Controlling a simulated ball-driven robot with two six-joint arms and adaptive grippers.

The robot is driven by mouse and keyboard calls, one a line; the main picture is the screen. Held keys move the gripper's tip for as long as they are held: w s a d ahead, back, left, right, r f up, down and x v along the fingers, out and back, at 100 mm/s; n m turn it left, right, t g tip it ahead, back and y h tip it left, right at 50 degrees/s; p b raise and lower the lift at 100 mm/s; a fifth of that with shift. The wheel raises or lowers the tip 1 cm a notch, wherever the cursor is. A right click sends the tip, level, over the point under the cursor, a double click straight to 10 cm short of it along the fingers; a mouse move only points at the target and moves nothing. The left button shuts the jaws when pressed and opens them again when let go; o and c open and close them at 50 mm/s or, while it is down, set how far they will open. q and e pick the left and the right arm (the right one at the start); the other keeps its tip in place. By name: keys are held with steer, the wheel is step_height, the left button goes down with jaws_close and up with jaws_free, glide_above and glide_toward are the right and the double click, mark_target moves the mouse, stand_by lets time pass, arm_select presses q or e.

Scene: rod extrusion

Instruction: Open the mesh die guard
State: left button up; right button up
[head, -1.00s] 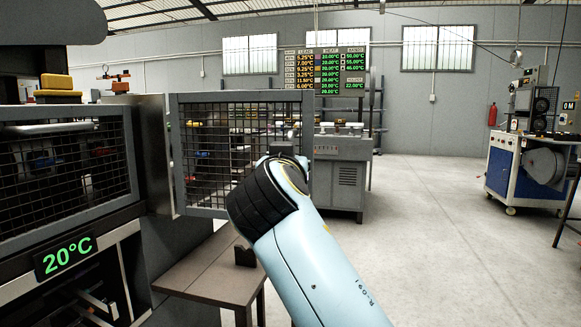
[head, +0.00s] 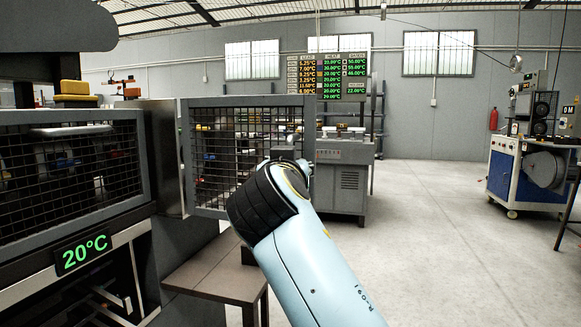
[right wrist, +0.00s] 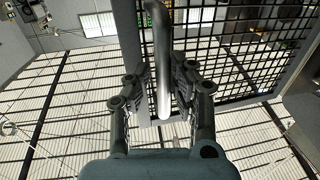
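The mesh die guard (head: 187,155) is a grey-framed black mesh panel. In the head view it stands swung out from the right edge of the machine front, with the room showing through it. In the right wrist view its mesh (right wrist: 240,60) fills the upper right, and its grey bar handle (right wrist: 162,60) runs between the fingers. In the head view my right arm's black wrist hides most of this gripper at the guard's lower right. My left gripper is not in view.
The machine (head: 60,215), with a second mesh panel and a 20°C display (head: 83,254), fills the left. A brown table (head: 215,275) stands below the guard. A grey cabinet (head: 343,180) is behind it. Open floor (head: 430,240) lies to the right.

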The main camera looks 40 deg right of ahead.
mark_target(293, 109)
steer(key=shift+o, duration=1)
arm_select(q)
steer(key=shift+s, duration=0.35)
arm_select(e)
steer(key=shift+r, duration=0.2)
step_height(293, 109, up, 10)
steer(key=shift+f, duration=0.2)
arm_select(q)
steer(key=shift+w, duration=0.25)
